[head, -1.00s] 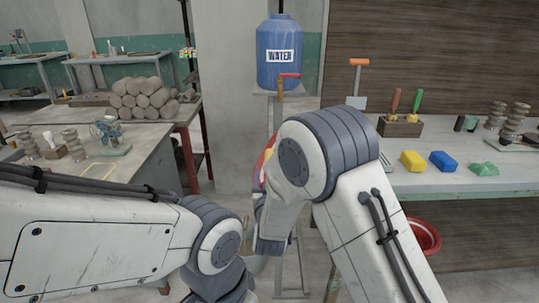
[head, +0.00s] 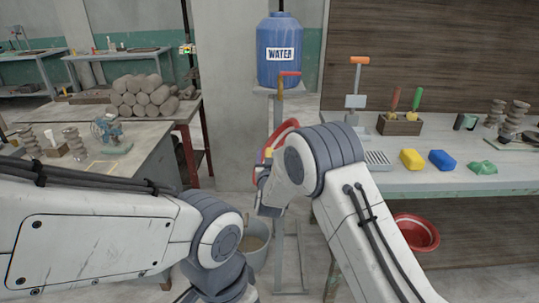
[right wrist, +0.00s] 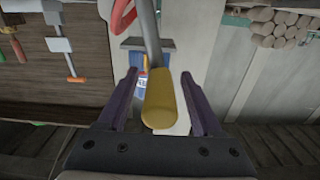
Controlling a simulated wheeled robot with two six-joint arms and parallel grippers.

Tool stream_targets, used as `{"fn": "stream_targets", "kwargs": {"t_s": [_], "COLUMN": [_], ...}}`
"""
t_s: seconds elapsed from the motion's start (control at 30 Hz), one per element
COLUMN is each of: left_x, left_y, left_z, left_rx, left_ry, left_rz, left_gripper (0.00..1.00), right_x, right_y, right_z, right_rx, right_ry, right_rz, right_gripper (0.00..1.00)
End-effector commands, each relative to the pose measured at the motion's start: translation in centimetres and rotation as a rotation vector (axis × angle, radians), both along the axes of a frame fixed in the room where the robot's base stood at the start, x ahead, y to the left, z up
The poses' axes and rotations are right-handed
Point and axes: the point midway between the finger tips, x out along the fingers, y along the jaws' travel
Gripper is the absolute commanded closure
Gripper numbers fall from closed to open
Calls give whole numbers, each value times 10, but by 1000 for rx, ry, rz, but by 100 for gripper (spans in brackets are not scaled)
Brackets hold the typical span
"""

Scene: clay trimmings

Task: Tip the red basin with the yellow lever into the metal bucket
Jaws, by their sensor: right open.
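The red basin (head: 284,130) is mostly hidden behind my right arm in the head view; a curved piece of its rim shows. A red curved edge (right wrist: 122,14) also shows at the top of the right wrist view. The yellow lever (right wrist: 159,100) is a thick grip on a grey rod. It lies between the open fingers of my right gripper (right wrist: 160,76), with a gap on both sides. In the head view the right gripper (head: 262,161) is small and partly covered by its arm. The metal bucket (head: 257,252) stands below, partly covered by my arms. My left gripper is out of sight.
A blue water tank (head: 281,50) stands on a stand behind. The right table (head: 450,183) holds a yellow block (head: 412,159), a blue block (head: 443,160) and tools. A red bowl (head: 417,232) sits below it. The left table (head: 140,165) holds a small blue device (head: 108,131).

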Motion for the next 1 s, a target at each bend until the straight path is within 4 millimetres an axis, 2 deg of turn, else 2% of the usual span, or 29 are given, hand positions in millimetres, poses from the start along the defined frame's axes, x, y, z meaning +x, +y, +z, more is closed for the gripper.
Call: {"fn": "stream_targets", "kwargs": {"t_s": [0.07,0.1,0.23,1.0], "left_x": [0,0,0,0], "left_y": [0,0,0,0], "left_z": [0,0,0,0], "left_rx": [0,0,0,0], "left_ry": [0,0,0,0], "left_rz": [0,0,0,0], "left_gripper": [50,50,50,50], "right_x": [0,0,0,-1], "right_y": [0,0,0,0], "right_z": [0,0,0,0], "right_rx": [0,0,0,1], "right_ry": [0,0,1,1], "right_rz": [0,0,0,0], "right_gripper": [33,48,98,100]}}
